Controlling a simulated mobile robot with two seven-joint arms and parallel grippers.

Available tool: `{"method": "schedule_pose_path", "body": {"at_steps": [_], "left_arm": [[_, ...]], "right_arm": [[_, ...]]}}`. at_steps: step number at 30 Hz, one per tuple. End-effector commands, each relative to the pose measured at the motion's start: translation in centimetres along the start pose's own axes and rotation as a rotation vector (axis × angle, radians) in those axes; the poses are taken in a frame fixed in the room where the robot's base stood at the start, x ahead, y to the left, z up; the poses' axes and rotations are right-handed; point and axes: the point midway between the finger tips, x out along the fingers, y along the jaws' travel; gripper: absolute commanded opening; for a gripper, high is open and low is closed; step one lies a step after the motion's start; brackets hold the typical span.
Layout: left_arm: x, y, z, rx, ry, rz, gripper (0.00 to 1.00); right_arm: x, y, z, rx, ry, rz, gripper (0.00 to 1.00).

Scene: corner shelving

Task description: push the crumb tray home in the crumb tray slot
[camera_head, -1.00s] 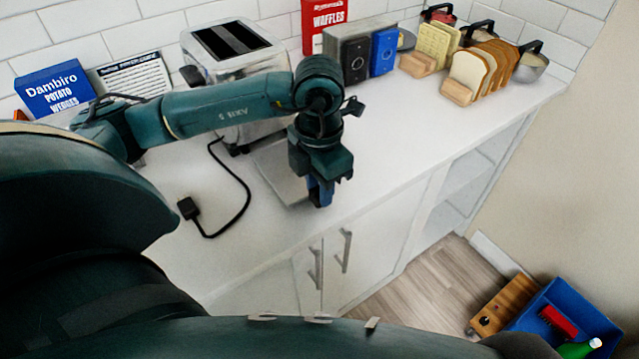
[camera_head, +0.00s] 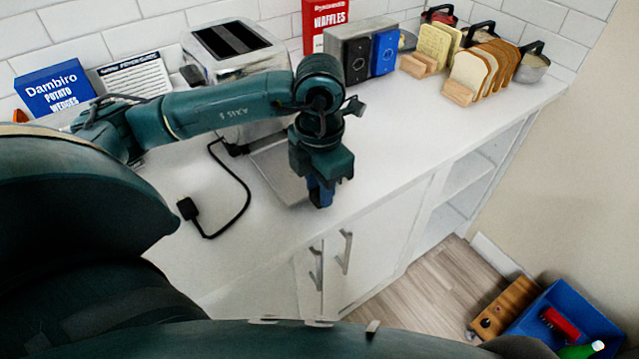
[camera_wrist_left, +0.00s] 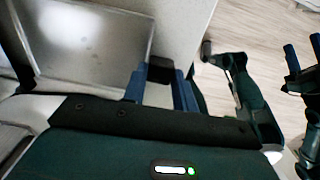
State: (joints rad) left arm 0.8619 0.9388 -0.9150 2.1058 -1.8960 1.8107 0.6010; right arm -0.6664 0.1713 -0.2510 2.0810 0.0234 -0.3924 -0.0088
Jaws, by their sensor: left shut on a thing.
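The crumb tray (camera_head: 281,172) is a flat grey sheet sticking out from the base of the silver toaster (camera_head: 262,97) over the white counter. It also shows in the left wrist view (camera_wrist_left: 95,45) as a shiny rimmed plate. My left gripper (camera_head: 321,197) points down at the tray's outer end. Its blue fingers (camera_wrist_left: 160,88) are shut on the dark handle of the tray. The slot in the toaster is hidden behind my left arm. My right gripper (camera_wrist_left: 303,56) shows at the right edge of the left wrist view, with its fingers apart and empty.
A black cord with a plug (camera_head: 189,208) lies on the counter left of the tray. Boxes, a bread rack (camera_head: 458,92) and pans stand along the wall. The counter right of the gripper is clear. A blue crate (camera_head: 535,317) stands on the floor.

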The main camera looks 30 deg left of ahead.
Motion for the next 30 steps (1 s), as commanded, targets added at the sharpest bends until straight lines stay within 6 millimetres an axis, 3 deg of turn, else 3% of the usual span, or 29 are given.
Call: {"method": "schedule_pose_path", "body": {"at_steps": [30], "left_arm": [[-0.04, 0.00, 0.01, 0.000, -0.001, 0.001, 0.04]], "right_arm": [[0.42, 0.06, 0.62, 0.000, 0.000, 0.001, 0.53]]}}
